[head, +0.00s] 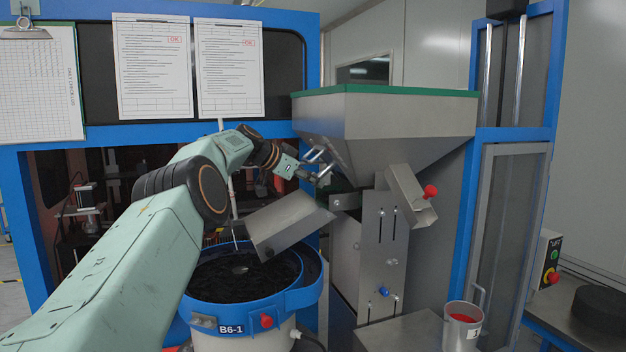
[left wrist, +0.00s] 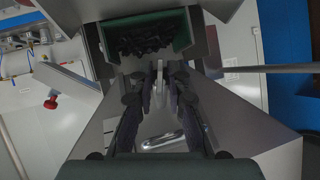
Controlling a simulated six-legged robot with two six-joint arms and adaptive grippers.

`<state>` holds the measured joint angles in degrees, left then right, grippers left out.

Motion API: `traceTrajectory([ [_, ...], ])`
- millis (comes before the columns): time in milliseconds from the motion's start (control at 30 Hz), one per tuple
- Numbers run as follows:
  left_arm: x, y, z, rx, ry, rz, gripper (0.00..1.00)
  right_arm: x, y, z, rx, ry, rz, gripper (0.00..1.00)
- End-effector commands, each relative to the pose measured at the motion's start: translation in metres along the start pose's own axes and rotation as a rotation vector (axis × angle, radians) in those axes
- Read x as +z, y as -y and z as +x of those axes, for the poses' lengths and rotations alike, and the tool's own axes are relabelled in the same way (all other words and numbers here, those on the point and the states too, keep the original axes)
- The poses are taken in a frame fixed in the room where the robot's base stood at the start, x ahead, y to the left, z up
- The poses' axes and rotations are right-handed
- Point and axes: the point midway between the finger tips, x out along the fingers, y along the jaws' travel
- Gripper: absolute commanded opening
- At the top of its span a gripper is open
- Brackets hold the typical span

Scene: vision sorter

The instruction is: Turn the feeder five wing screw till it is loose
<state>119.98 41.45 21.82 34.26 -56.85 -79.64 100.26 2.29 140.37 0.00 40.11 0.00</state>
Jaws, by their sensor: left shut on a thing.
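My left gripper (head: 316,168) reaches under the grey hopper (head: 410,125), just above the feeder's sloped metal chute (head: 290,224). In the left wrist view its two dark fingers (left wrist: 160,88) are shut on a small pale upright piece, which looks like the wing of the wing screw (left wrist: 159,76). In the head view the gripper and the hopper's shadow hide the screw, and how loose it is cannot be told. My right gripper is in neither view.
A blue-rimmed bowl (head: 210,318) labelled B6-1, full of black parts, stands below the chute. A slotted metal bracket (head: 379,245), a red knob (head: 430,191) and a blue knob (head: 383,291) are right of the gripper. A metal cup (head: 462,334) stands at lower right.

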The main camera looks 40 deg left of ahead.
Motion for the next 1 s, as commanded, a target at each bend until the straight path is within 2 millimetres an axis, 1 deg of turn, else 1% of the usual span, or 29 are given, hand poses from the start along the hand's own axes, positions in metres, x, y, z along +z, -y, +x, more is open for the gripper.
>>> traceTrajectory([
  [33, -0.005, 0.003, -0.003, -0.009, -0.011, 0.001, 0.00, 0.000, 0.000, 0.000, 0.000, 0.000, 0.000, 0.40],
  [167, -0.006, 0.003, -0.003, -0.009, -0.012, 0.001, 0.00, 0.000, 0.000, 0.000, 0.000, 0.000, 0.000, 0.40],
  [200, -0.006, 0.003, -0.003, -0.010, -0.012, 0.001, 0.17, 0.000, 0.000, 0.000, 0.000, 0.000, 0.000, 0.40],
  [333, -0.005, 0.002, -0.002, -0.007, -0.009, 0.001, 0.28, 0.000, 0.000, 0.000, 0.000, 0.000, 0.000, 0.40],
  [667, -0.002, 0.001, -0.002, -0.003, -0.005, 0.000, 0.28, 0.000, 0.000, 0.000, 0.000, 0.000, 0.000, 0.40],
  [767, -0.002, 0.002, -0.005, -0.003, -0.006, -0.003, 0.28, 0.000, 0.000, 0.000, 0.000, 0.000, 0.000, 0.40],
  [1000, -0.003, 0.001, -0.023, -0.003, -0.007, -0.004, 0.28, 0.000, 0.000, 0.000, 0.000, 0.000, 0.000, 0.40],
])
